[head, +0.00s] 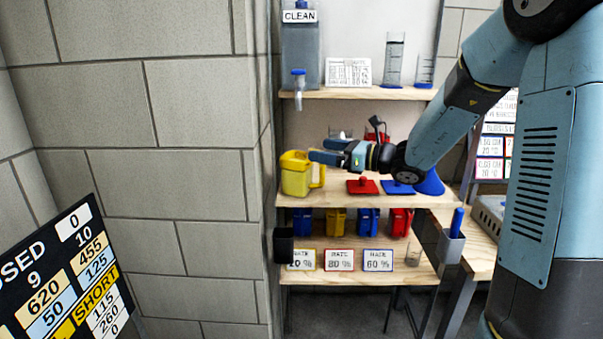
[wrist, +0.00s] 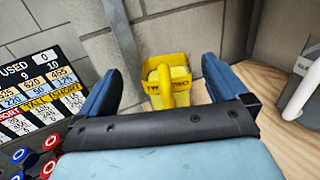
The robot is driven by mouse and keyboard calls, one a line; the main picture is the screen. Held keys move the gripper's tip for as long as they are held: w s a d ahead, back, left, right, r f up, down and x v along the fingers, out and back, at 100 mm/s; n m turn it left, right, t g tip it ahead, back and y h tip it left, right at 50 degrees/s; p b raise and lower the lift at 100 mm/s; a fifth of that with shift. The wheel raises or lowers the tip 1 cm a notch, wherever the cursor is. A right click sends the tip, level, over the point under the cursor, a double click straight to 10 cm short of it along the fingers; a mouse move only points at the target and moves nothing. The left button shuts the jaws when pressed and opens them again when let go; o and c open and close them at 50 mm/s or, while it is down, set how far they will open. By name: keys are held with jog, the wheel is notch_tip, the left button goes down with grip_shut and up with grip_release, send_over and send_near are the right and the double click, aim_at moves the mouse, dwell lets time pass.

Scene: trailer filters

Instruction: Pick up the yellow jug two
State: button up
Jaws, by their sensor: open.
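A yellow jug (head: 296,174) stands upright on the middle wooden shelf, at its left end beside the block wall. Its handle is on the right side in the head view, toward my gripper. My gripper (head: 318,151) reaches in from the right at about the height of the jug's upper part. In the wrist view the jug (wrist: 167,82) appears ahead between the two blue fingers, with its handle facing me. My gripper (wrist: 160,85) is open, with nothing held. I cannot tell whether a fingertip touches the jug.
Red and blue lidded items (head: 362,186) and a blue funnel (head: 430,183) sit right of the jug on the shelf. An upper shelf (head: 365,93) holds a clear tank and cylinders. A block wall (head: 190,170) closes the left side.

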aim_at(304, 171)
jog(key=shift+f+x, duration=0.2)
jog(key=shift+x, duration=1.2)
jog(key=shift+f+x, duration=0.25)
jog(key=shift+x, duration=1.1)
jog(key=shift+w, duration=0.15)
jog(key=shift+d, duration=0.1)
jog(key=shift+c, duration=0.2)
jog(key=c, duration=1.7)
jog(key=shift+c, duration=0.3)
